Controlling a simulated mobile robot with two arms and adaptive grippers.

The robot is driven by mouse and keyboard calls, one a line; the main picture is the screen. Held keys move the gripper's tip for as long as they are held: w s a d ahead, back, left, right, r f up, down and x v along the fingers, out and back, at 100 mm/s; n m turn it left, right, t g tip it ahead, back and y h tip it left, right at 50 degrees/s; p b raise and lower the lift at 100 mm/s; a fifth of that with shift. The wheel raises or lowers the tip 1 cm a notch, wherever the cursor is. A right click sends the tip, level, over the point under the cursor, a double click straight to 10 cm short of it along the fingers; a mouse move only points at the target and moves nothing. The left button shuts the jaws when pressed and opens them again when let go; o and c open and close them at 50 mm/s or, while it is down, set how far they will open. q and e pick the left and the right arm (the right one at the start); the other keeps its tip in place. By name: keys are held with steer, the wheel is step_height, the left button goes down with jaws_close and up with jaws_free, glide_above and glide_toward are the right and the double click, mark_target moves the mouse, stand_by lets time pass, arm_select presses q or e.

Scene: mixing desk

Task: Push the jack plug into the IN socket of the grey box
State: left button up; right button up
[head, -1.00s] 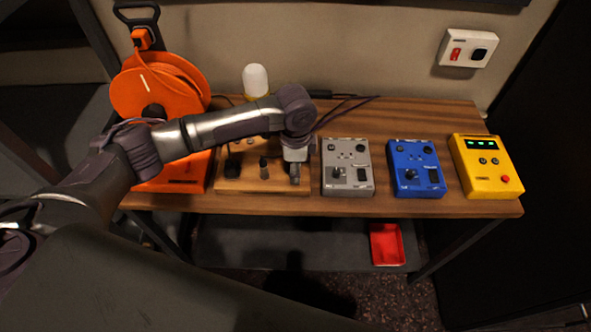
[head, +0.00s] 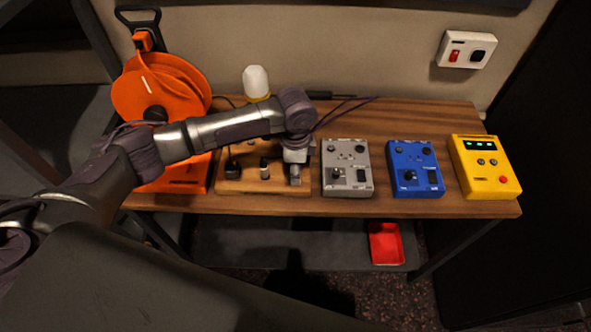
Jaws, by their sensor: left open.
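The grey box (head: 346,158) stands on the wooden desk, right of my left gripper, with knobs and a dark switch on its top. Its IN socket is too small to make out. A wooden block (head: 235,187) left of the grey box holds small dark plugs, among them a black one (head: 233,166) and a dark and pale one (head: 265,168). I cannot tell which is the jack plug. My left gripper (head: 295,178) points down over the block's right end, open, beside the grey box. Its fingertips are small and partly hidden. My right gripper is out of view.
A blue box (head: 415,168) and a yellow box (head: 485,166) with green lights stand to the right on the desk (head: 460,207). A red tray (head: 386,243) lies below.

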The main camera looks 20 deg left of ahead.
arm_select(q)
steer(key=shift+r, duration=0.1)
stand_by(0.3)
steer(key=shift+p, duration=0.5)
jaws_close()
steer(key=shift+r+p, duration=2.95)
steer(key=shift+p, duration=0.55)
